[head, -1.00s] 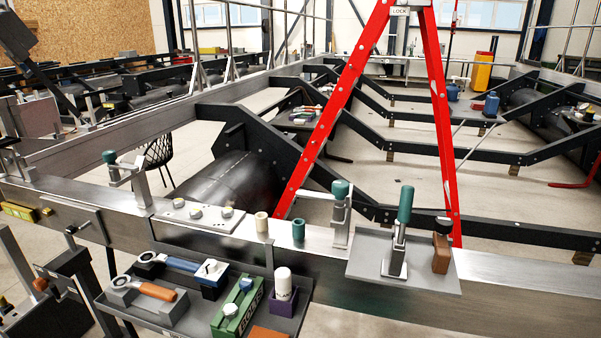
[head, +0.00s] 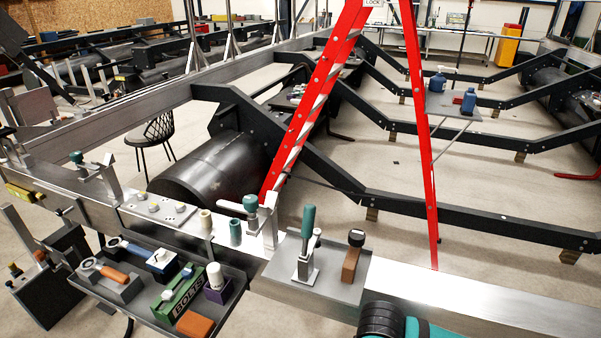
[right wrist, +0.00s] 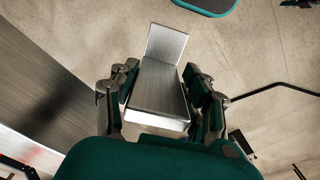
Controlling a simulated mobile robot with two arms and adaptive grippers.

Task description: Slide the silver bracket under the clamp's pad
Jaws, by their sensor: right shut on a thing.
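The silver bracket (right wrist: 160,88) is an L-shaped metal piece with one end bent up. My right gripper (right wrist: 158,72) is shut on it, with its teal-padded fingers on both sides. In the head view only a black and teal part of my right arm shows at the bottom edge; the bracket is not visible there. A clamp with a teal upright handle (head: 306,245) stands on a grey plate (head: 337,286) on the beam. Two other teal-topped clamps stand on the beam, one mid-beam (head: 268,222) and one at the left (head: 108,178). My left gripper is not in view.
A tray (head: 236,283) with tools, a green box (head: 180,292) and a white-capped bottle hangs before the beam (head: 450,305). A red ladder (head: 310,105) stands behind. The beam's right stretch is bare.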

